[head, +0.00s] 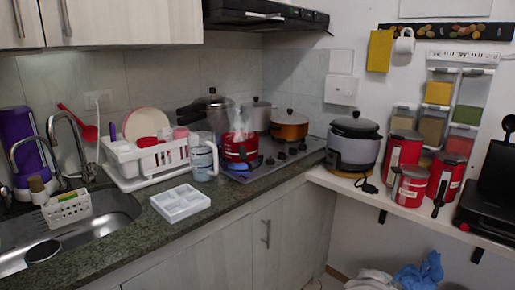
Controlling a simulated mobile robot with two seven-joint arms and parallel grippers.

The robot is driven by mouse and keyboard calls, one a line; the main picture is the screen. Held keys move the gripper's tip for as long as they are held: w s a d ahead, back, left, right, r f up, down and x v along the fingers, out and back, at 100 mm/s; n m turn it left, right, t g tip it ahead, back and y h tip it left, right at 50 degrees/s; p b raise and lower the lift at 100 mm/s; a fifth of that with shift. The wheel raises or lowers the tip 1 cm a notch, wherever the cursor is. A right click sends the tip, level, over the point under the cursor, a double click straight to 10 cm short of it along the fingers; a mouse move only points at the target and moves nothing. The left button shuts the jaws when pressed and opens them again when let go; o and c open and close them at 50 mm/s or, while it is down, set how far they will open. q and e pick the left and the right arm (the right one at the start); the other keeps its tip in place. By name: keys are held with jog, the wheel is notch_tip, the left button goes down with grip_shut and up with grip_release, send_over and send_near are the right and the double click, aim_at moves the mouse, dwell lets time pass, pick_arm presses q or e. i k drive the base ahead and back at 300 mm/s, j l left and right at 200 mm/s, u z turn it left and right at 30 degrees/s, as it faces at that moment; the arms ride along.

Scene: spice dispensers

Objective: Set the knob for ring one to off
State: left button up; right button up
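The gas hob (268,168) is set in the counter at the middle of the head view. Small dark knobs (282,156) show along its right part; their settings are too small to read. A red pot (240,147) stands on the front-left ring with steam above it and a blue glow like a flame at its base. An orange pot (289,126), a grey pot (257,116) and a dark-lidded pressure cooker (208,108) stand towards the back. I cannot tell which knob belongs to ring one. Neither gripper is in view.
A clear jug (203,158) stands close to the hob's left side. A white dish rack (145,160), a white tray (180,202) and a sink (85,228) are further left. A rice cooker (354,145) and red canisters (403,156) stand on the right shelf. The front counter edge is mostly clear.

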aim_at(269, 161)
jog(key=i+l, duration=0.5)
jog(key=l, duration=0.15)
jog(key=i+l+u, duration=0.45)
jog(key=l, duration=0.3)
